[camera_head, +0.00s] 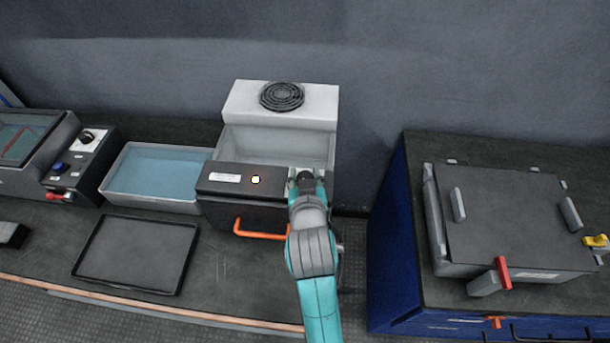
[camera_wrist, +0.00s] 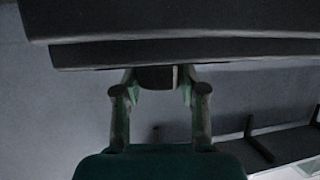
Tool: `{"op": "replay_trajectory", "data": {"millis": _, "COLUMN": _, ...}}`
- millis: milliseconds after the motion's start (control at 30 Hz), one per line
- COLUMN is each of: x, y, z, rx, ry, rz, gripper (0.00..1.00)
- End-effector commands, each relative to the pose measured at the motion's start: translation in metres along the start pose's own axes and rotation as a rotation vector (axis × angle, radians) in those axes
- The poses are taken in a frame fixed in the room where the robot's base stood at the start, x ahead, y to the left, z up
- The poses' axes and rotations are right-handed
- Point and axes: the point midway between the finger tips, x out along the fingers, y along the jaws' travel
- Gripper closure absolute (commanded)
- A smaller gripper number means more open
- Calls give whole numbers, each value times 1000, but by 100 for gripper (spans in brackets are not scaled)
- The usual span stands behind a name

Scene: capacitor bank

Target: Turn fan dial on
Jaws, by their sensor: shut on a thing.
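A black fan box (camera_head: 228,182) with a white label, a small glowing light (camera_head: 255,180) and an orange handle (camera_head: 262,231) stands at the middle of the bench. A round black fan grille (camera_head: 282,96) sits on the light grey unit behind it. My gripper (camera_head: 305,182) is at the right end of the box top, and my arm hides part of the box. In the wrist view my gripper (camera_wrist: 158,88) is shut on a dark, knob-like part, the dial (camera_wrist: 156,77), between its fingers. The dial's marking and its angle cannot be made out.
A blue-lined tray (camera_head: 155,172) and a flat black tray (camera_head: 137,254) lie to the left, beside a control box (camera_head: 80,165) with knobs. A blue cabinet (camera_head: 390,255) with a lidded grey case (camera_head: 505,215) stands to the right, past a narrow gap.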

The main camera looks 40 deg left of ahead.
Motion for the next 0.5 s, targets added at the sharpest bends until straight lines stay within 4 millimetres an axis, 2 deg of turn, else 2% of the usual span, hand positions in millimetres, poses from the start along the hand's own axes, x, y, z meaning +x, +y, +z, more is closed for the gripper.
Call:
{"op": "replay_trajectory", "data": {"millis": 467, "x": 0, "y": 0, "z": 1, "rx": 18, "ry": 1, "rz": 42, "gripper": 94}}
{"op": "replay_trajectory", "data": {"millis": 500, "x": 0, "y": 0, "z": 1, "rx": 18, "ry": 1, "rz": 42, "gripper": 49}}
